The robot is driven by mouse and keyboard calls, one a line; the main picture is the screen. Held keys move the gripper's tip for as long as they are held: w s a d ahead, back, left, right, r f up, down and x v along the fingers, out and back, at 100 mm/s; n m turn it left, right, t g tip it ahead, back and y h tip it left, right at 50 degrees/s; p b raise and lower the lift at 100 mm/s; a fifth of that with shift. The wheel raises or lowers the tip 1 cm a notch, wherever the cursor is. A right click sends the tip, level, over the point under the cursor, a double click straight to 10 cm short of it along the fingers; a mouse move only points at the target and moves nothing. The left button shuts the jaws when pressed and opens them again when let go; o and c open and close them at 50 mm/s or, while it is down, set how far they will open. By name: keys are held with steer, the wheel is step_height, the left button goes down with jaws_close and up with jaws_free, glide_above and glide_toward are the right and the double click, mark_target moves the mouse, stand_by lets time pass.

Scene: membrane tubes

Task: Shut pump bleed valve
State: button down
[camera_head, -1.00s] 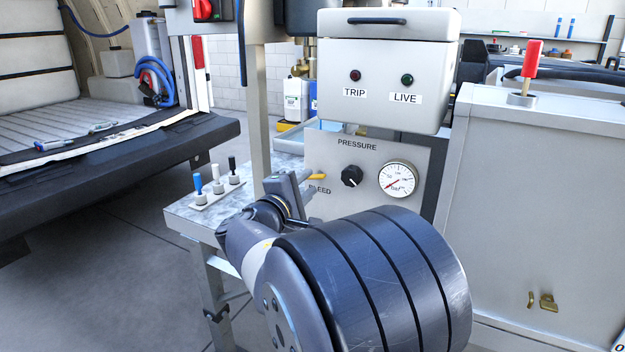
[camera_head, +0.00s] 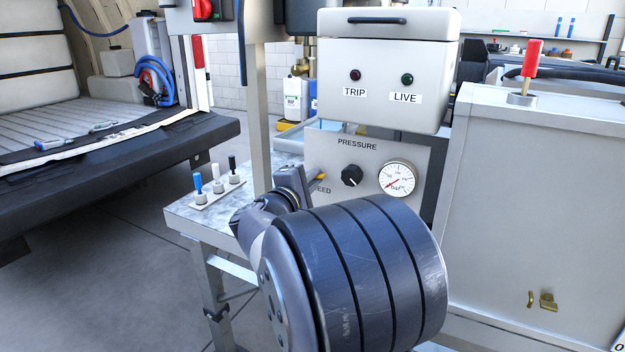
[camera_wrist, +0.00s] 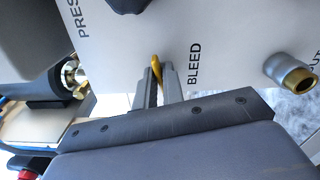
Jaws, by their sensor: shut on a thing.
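The yellow lever of the bleed valve (camera_head: 319,176) shows on the pump's pressure panel (camera_head: 335,148), tilted up to the right. It also shows in the wrist view (camera_wrist: 156,66), between the tips of my gripper (camera_wrist: 158,84). My gripper is shut on the lever. In the head view my gripper (camera_head: 303,183) is at the panel's left side, and my arm hides the lower panel. The word BLEED is partly covered there but reads clearly beside the fingers in the wrist view.
A black pressure knob (camera_head: 351,175) and a gauge (camera_head: 398,179) sit right of the lever. A box with TRIP and LIVE lamps (camera_head: 383,60) overhangs the panel. A brass-tipped outlet (camera_wrist: 290,74) sticks out near BLEED. Small toggles (camera_head: 217,187) stand on the bench to the left.

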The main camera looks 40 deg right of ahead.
steer(key=shift+f+b, duration=0.1)
steer(key=shift+b, duration=0.2)
steer(key=shift+m+b, duration=1.5)
steer(key=shift+b, duration=1.3)
steer(key=c, duration=1.6)
jaws_free()
steer(key=v, duration=1)
steer(key=shift+s+a+p, duration=0.15)
steer(key=shift+a+p, duration=0.15)
steer(key=shift+a, duration=0.1)
